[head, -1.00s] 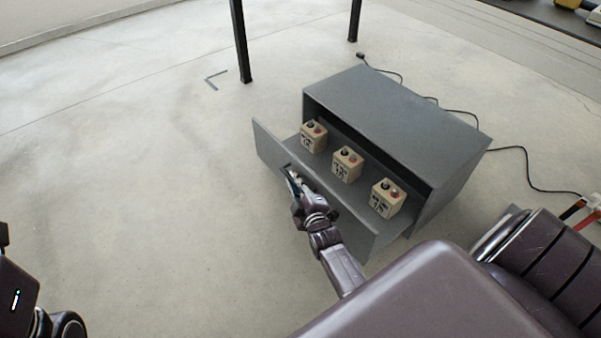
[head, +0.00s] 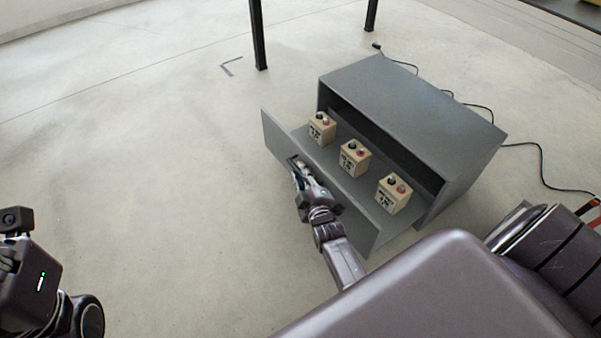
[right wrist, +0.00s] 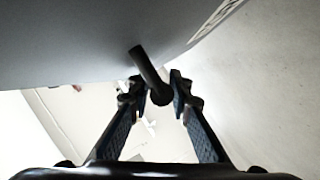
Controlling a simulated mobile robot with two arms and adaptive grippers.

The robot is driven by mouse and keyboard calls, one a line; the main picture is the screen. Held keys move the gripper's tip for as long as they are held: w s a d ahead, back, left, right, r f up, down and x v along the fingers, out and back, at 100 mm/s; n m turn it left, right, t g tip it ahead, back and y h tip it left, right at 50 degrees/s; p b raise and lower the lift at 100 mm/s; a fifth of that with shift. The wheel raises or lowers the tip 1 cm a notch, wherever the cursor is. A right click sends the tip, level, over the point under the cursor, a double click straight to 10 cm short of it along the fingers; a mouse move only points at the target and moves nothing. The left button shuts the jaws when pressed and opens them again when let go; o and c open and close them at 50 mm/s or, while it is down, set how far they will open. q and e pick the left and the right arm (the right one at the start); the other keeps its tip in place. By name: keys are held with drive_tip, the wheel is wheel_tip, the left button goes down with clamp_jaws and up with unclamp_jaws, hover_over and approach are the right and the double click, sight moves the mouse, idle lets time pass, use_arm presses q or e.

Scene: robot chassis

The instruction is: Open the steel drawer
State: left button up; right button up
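The grey steel drawer (head: 365,206) is pulled out of its cabinet (head: 415,100), with a clear gap behind its front panel. My right gripper (head: 300,172) is at the outer face of that panel. In the right wrist view my right gripper (right wrist: 160,92) has its two fingertips on either side of the dark bar handle (right wrist: 148,68), closed in around it. In the head view the handle is mostly hidden by the gripper. Part of my left arm shows at the lower left, but its fingers are out of sight.
A black cable (head: 541,165) lies right of the cabinet. The floor (head: 150,170) to the left is clear.

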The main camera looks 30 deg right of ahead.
drive_tip(key=shift+v, duration=3.75)
